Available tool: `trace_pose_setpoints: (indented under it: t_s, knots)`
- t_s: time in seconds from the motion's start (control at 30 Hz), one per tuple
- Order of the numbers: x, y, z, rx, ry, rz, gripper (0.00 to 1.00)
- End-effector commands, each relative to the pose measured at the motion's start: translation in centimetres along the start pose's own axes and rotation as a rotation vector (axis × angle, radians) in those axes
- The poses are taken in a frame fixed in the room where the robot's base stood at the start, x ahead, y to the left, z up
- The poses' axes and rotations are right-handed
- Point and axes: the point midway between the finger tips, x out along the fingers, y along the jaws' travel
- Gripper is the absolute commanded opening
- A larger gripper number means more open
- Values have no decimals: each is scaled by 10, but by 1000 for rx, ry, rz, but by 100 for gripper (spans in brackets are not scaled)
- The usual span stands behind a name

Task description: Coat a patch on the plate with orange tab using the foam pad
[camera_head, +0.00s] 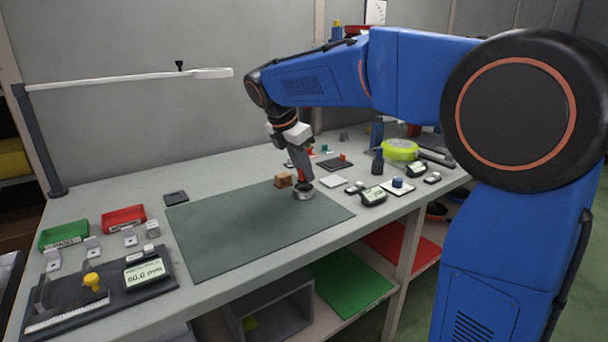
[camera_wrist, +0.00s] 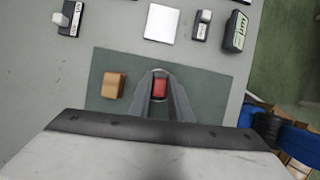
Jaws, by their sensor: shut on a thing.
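My gripper (camera_head: 302,176) is over the dark green mat, its fingers shut on a red piece (camera_wrist: 159,89). A round silvery rim (camera_head: 303,193) shows directly below the fingertips; I cannot tell if it belongs to the red piece or rests on the mat. An orange-brown block (camera_head: 284,180) sits on the mat to the left of my gripper, apart from it; it also shows in the wrist view (camera_wrist: 114,85). I cannot tell which piece is the foam pad. Behind the mat lies a dark plate (camera_head: 328,165) with a red-orange tab; the tab's exact colour is unclear.
The green mat (camera_head: 225,235) is mostly clear. A white square plate (camera_wrist: 161,22), a small block and a display device (camera_wrist: 235,31) lie beyond it. Red (camera_head: 123,218) and green (camera_head: 64,234) trays and a gauge reading 60.0 mm (camera_head: 147,272) stand left. A lamp arm overhangs the bench.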

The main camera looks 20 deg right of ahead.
Motion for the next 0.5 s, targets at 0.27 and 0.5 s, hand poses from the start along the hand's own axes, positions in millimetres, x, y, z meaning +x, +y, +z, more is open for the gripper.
trace_pose_setpoints:
  t_s: [0.27, 0.5]
  knots:
    - [-17, 0, 7, 1, 0, 1, 0]
    - [-32, 0, 13, 0, 0, 2, 0]
